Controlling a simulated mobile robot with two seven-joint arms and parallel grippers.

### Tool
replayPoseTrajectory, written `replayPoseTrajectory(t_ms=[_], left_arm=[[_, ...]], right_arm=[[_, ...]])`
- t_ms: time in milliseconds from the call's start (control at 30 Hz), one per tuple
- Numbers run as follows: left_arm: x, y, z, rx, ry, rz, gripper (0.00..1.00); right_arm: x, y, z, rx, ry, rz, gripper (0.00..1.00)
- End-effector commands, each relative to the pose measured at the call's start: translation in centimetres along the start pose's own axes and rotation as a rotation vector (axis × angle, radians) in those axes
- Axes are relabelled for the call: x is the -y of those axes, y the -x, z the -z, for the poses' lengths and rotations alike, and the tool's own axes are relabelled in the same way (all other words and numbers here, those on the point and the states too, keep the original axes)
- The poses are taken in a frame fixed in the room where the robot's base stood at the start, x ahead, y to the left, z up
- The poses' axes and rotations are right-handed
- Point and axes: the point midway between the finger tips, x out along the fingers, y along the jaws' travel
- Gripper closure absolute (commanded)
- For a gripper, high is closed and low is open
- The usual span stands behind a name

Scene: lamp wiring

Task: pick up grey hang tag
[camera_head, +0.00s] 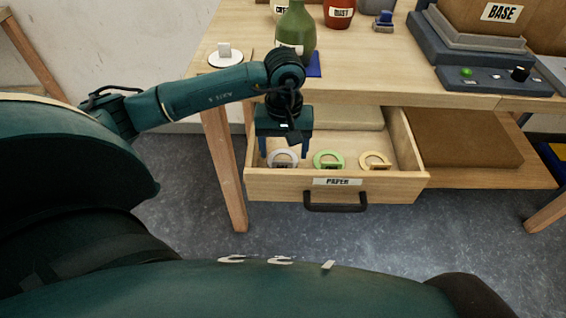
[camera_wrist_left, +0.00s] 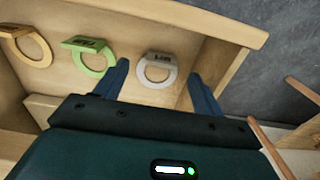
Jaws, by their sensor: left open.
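The grey hang tag (camera_head: 283,158) is a pale ring with a small labelled tab, lying in the open drawer (camera_head: 290,188) at its left end. It also shows in the left wrist view (camera_wrist_left: 145,73), between my two fingertips as seen from above. My left gripper (camera_head: 284,150) is open and points down over the tag, its blue fingers on either side of it. In the left wrist view the open fingers (camera_wrist_left: 157,75) appear apart from the ring. I cannot tell the exact height gap. My right gripper is not in view.
A green ring tag (camera_head: 329,160) and a tan ring tag (camera_head: 375,160) lie to the right in the same drawer. The drawer's front wall and left wall are close to my gripper. A green bottle (camera_head: 296,32) stands on the table above.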

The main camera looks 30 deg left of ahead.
Motion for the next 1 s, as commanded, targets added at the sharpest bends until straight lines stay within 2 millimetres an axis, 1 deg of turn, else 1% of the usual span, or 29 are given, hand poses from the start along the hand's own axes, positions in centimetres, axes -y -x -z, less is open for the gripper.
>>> replayPoseTrajectory(t_ms=[167,400,500,767,1000], left_arm=[[0.1,-1.2,0.0,0.002,0.000,0.000,0.31],[0.4,-4.7,0.4,0.004,0.000,0.000,0.31],[0.4,-5.6,0.5,0.002,0.001,-0.001,0.31],[0.4,-5.8,0.5,0.000,0.000,-0.001,0.31],[0.4,-5.8,0.5,0.001,0.000,-0.002,0.50]], right_arm=[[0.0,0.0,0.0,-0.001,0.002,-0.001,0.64],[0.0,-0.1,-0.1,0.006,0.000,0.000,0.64],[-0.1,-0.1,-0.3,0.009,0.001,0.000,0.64],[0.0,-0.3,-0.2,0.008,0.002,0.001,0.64],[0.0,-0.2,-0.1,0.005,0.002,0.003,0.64]])
